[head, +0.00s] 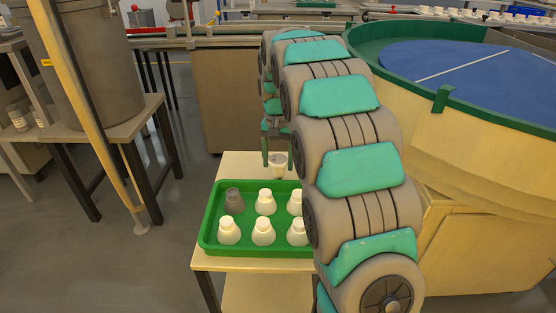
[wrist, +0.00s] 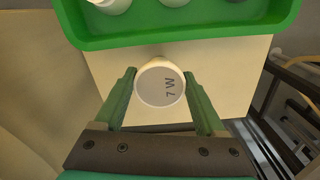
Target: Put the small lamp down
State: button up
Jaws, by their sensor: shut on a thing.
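My gripper (head: 278,148) is shut on a small white lamp (head: 278,171), just behind the green tray and over the pale table. In the wrist view the lamp (wrist: 161,85) sits between the two green fingers of my gripper (wrist: 162,92), its round grey end facing the camera with dark marks that look like "7W". The lamp is outside the tray, near the tray's rim. I cannot tell whether it touches the table top.
The green tray (head: 206,232) holds several white lamps and one dark grey lamp (head: 233,198); my arm hides its right side. The pale table (head: 238,163) has a bare strip behind the tray. A large round blue-topped turntable (head: 455,70) stands at right, a grey bin (head: 95,75) at left.

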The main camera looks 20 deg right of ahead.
jog(key=o, duration=1.3)
jog(key=shift+f, duration=0.15)
jog(key=shift+o, duration=0.2)
notch_tip(320, 180, up, 12)
